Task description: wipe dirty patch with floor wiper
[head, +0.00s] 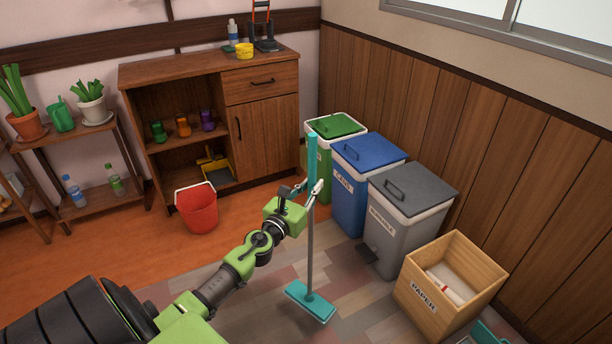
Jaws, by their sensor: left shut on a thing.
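The floor wiper (310,250) stands almost upright in the middle of the head view. It has a teal grip at the top, a grey pole and a flat teal head (310,302) low over the patchwork floor. I cannot tell whether the head touches the floor. My left gripper (312,190) is shut on the upper part of the wiper, around the lower end of the teal grip. No dirty patch can be made out on the floor. My right gripper is not in view.
Green (337,126), blue (367,154) and grey (408,200) bins line the right wall, with a wooden paper box (474,262) nearer. A red bucket (197,212) stands before the wooden cabinet (262,130). A plant shelf (90,150) is at left. Floor around the wiper head is clear.

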